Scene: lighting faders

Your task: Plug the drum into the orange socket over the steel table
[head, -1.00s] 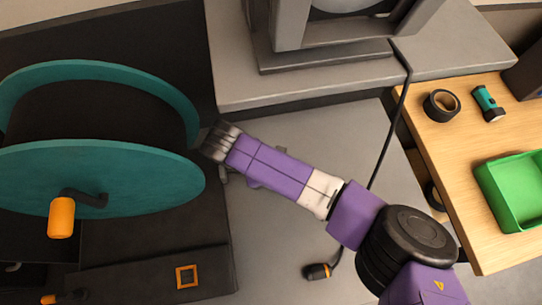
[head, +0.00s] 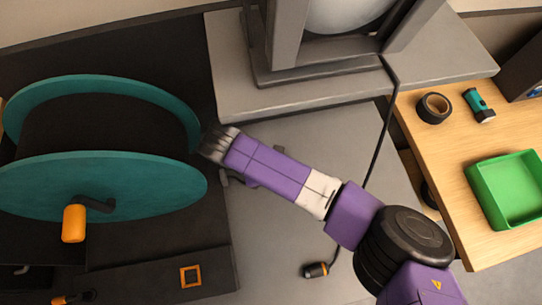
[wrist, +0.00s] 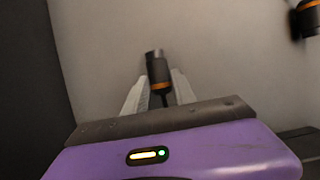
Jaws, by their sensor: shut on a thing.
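The drum (head: 100,190) is a large teal cable reel with a dark core and an orange crank handle, at the left of the head view. My gripper (head: 212,143) is at the drum's right rim in that view, its fingertips partly hard to make out. In the wrist view my gripper (wrist: 157,95) is shut on a black plug (wrist: 156,70) with an orange band, its cable running back between the fingers. A square orange-framed fitting (head: 190,276) shows on the dark panel below the drum. I cannot make out a socket over a steel table.
Another black plug with an orange band (head: 316,270) hangs on a cable from the grey lamp stand (head: 300,75); a similar one shows in the wrist view (wrist: 308,18). The wooden bench (head: 440,160) at right holds a green tray (head: 480,190), tape (head: 434,107) and torch (head: 480,104).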

